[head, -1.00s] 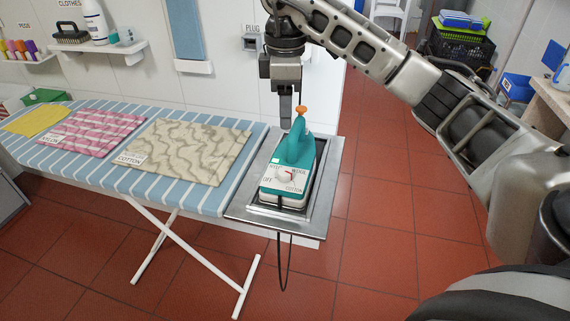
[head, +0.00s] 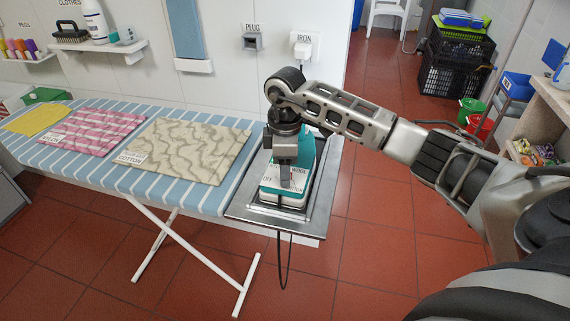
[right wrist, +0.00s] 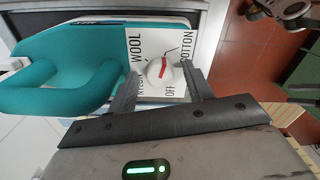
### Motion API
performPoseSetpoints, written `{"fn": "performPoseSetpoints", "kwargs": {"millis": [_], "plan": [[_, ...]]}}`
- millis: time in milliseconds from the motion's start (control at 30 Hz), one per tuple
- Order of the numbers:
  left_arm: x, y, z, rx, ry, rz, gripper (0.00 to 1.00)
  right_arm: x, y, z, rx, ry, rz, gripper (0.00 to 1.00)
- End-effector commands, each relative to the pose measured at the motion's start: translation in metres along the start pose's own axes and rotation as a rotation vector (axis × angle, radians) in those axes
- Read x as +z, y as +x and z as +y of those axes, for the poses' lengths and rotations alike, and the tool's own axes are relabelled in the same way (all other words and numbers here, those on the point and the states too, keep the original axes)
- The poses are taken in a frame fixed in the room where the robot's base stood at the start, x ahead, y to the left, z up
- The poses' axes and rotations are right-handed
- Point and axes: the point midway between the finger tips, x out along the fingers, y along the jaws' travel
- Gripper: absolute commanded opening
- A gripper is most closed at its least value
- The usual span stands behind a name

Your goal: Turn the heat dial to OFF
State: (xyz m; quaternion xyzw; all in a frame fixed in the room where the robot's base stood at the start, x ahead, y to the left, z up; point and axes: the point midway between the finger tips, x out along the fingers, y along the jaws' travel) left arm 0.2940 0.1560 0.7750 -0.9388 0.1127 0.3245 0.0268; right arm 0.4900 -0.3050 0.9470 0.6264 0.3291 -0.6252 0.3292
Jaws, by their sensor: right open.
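The teal and white iron (head: 307,152) stands on the metal rest (head: 250,212) at the right end of the ironing board. My right gripper (head: 286,184) is over the iron's front and covers the dial in the head view. In the right wrist view, the white heat dial (right wrist: 156,74) with a red mark sits among the labels NYLON, WOOL, COTTON and OFF. The right gripper (right wrist: 161,70) is open, with one finger on each side of the dial. I cannot tell whether the fingers touch it. The teal handle (right wrist: 60,90) lies left of the fingers. My left gripper is not in view.
The striped ironing board (head: 95,165) carries beige (head: 185,148), pink (head: 90,133) and yellow (head: 37,119) cloths to the left. A dark cord (head: 281,265) hangs below the rest. Wall sockets marked PLUG (head: 252,41) and IRON (head: 302,44) are behind.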

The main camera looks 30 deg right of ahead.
Motion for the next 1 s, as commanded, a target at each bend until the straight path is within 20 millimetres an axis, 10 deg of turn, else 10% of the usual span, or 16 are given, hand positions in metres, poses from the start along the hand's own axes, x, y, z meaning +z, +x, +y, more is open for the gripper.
{"fn": "performPoseSetpoints", "kwargs": {"millis": [200, 367, 1000], "plan": [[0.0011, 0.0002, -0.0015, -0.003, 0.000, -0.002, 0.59, -0.0002, 0.0004, -0.0002, 0.000, -0.001, 0.000, 0.48], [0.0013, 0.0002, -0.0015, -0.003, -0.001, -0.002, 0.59, -0.0003, 0.0002, -0.0002, 0.000, -0.001, 0.000, 0.06], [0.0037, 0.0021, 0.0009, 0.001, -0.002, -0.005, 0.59, -0.0008, -0.0003, 0.0005, 0.000, -0.210, 0.000, 0.06]]}}
